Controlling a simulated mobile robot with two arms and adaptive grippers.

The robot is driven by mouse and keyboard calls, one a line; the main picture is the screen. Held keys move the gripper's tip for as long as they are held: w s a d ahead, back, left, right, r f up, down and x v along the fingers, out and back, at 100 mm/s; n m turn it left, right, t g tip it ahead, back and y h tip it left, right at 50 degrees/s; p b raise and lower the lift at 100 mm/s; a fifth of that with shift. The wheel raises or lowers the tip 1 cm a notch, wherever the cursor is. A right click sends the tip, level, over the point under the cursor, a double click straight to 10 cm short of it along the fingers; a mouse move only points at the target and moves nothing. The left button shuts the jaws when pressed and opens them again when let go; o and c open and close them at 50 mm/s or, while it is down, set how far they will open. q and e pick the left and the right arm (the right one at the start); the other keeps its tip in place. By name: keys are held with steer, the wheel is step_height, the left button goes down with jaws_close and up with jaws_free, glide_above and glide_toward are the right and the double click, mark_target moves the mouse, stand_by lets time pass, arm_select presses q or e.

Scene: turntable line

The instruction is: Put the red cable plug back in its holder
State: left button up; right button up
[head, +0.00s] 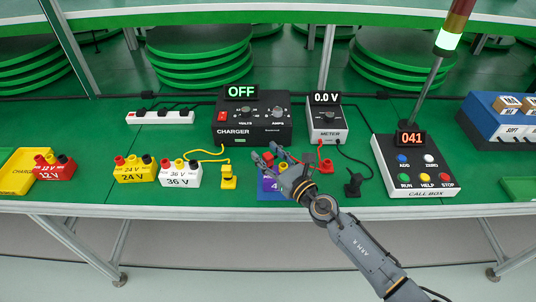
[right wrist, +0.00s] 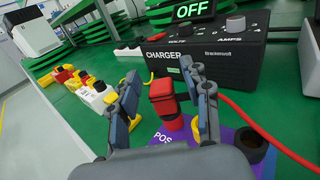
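The red cable plug (right wrist: 163,96), with a dark lower band, stands upright between the fingers of my right gripper (right wrist: 164,92) in the right wrist view. Gaps seem to show on both sides of it. It is above or on the purple block (right wrist: 180,137) marked POS; its lower contact is unclear. In the head view my right gripper (head: 273,156) reaches over this block (head: 266,191), and part of the red plug (head: 268,158) shows between the fingers. A red stand-like piece (head: 325,165) lies right of the gripper; I cannot tell whether it is the holder. My left gripper is out of view.
The charger (head: 252,128) reading OFF and the meter (head: 325,124) reading 0.0 V stand behind. A yellow plug stand (head: 228,178) is left, a black one (head: 353,184) right. A red cable (right wrist: 265,133) crosses beside the block. The call box (head: 414,168) is farther right.

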steer(key=shift+s, duration=0.15)
steer(key=v, duration=1.1)
steer(key=shift+s+d, duration=0.3)
